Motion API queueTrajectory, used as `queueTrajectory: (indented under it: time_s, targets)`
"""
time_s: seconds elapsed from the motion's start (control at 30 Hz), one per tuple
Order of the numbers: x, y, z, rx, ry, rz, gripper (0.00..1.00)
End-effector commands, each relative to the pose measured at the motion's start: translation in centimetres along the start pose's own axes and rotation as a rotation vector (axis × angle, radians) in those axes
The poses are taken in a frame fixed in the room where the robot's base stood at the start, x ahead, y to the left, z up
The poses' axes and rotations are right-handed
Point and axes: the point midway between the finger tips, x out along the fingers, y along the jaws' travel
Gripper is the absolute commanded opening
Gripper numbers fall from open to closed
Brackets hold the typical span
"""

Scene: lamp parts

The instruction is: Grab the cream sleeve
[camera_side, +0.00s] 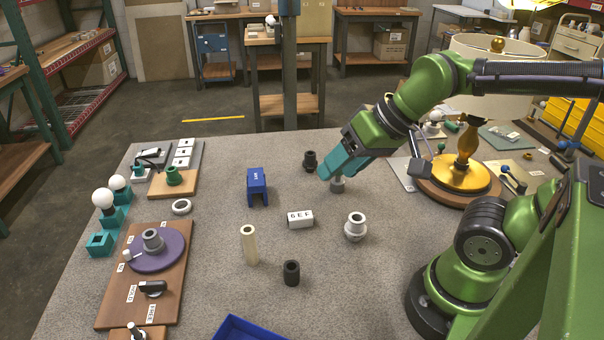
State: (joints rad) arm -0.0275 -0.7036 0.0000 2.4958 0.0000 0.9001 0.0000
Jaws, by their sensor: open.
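The cream sleeve (250,245) is a slim, pale tube with a dark hole in its top. It stands upright on the grey table, left of centre and toward the front. My gripper (330,174) has teal fingers and is well behind and to the right of the sleeve, not touching it. It is open, with its fingertips low over a small grey part (338,184). The fingers partly hide that part, and I cannot tell whether they touch it.
A white block marked "BEF" (300,219) lies between sleeve and gripper. A black cylinder (291,273) stands front right of the sleeve, a grey-white fitting (355,227) farther right. A blue block (257,187) is behind it, a blue tray (248,330) in front. A wooden board (115,300) is left.

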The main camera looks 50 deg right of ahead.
Motion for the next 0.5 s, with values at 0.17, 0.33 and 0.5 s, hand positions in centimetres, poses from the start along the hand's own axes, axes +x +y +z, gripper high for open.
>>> queueTrajectory:
  time_s: [0.17,0.33,0.5]
  targets:
    - [2.9,-2.4,-1.3,-0.073,-0.146,0.034,0.56]
    - [6.5,-5.6,-3.1,-0.150,-0.308,0.102,0.56]
    - [10.7,-8.6,-4.3,-0.208,-0.443,0.195,0.56]
